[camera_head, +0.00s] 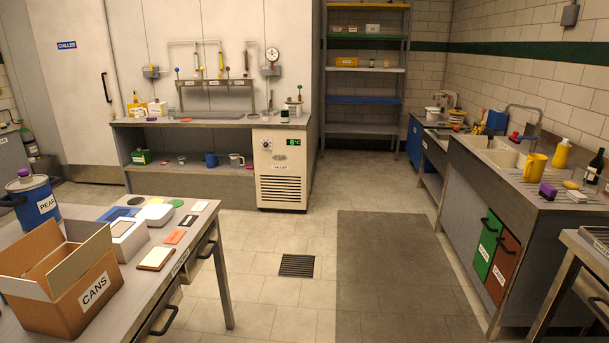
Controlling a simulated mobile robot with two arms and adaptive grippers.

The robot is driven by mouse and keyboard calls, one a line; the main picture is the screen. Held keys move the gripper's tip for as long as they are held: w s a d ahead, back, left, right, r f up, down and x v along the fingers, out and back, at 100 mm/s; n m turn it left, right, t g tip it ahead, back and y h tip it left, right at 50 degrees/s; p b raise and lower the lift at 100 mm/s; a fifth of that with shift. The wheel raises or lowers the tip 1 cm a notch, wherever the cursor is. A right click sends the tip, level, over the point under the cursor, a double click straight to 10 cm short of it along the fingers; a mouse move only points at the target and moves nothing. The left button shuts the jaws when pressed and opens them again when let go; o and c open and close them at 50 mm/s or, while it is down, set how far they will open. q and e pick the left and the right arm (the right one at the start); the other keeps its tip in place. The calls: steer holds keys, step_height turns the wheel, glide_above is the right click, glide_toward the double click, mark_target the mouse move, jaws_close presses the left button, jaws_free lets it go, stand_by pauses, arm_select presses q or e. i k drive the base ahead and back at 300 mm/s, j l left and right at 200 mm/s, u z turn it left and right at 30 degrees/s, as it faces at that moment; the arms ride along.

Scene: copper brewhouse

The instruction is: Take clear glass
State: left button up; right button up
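A small clear glass (252,109) seems to stand on the long counter (222,123) below the wall taps, in the middle back of the head view. It is small and faint, so its exact shape is hard to tell. Other small vessels near it on the counter are too small to identify surely. Neither of my grippers is in view.
A chiller (280,168) is built in under the counter's right end. A sink bench (462,165) lines the right. The middle floor (268,240) is clear, with a drain (297,265).

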mark_target(265, 112)
steer(key=i+z, duration=0.1)
steer(key=i, duration=3.85)
steer(key=i+j+u, duration=0.1)
steer(key=i+u, duration=0.65)
steer(key=i, duration=0.2)
steer(key=i+l+u, duration=0.2)
steer(key=i+u, duration=0.2)
steer(key=i+j+u, duration=0.2)
steer(key=i, duration=0.3)
steer(key=i+u, duration=0.25)
steer(key=i, duration=0.2)
